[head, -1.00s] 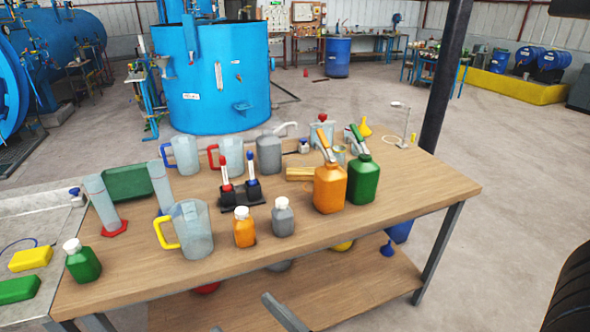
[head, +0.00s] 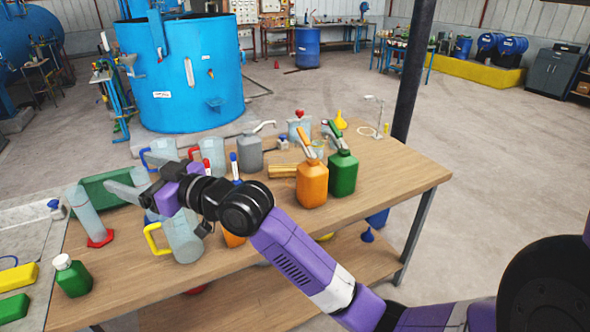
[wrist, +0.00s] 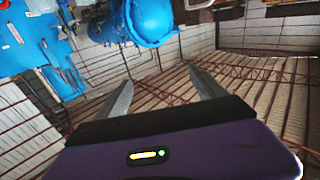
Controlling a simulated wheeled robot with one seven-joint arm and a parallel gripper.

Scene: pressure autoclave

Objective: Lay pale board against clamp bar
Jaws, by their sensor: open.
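A small pale wooden piece (head: 284,170) lies on the workbench behind the orange jug; it may be the pale board, but I cannot be sure. I cannot make out a clamp bar in either view. My gripper (head: 128,170) is above the left part of the bench, pointing left, near the green tray and the measuring cylinders. It is well to the left of the wooden piece. In the wrist view my gripper (wrist: 160,76) shows two grey fingers spread apart with nothing between them. That view faces the wall and blue equipment, not the bench top.
My forearm crosses above the bench's front. An orange jug (head: 312,184) and a green jug (head: 342,174) stand right of it. A clear pitcher (head: 184,238), a measuring cylinder (head: 86,212) and a green bottle (head: 72,276) stand left. The bench's right end (head: 400,180) is clear.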

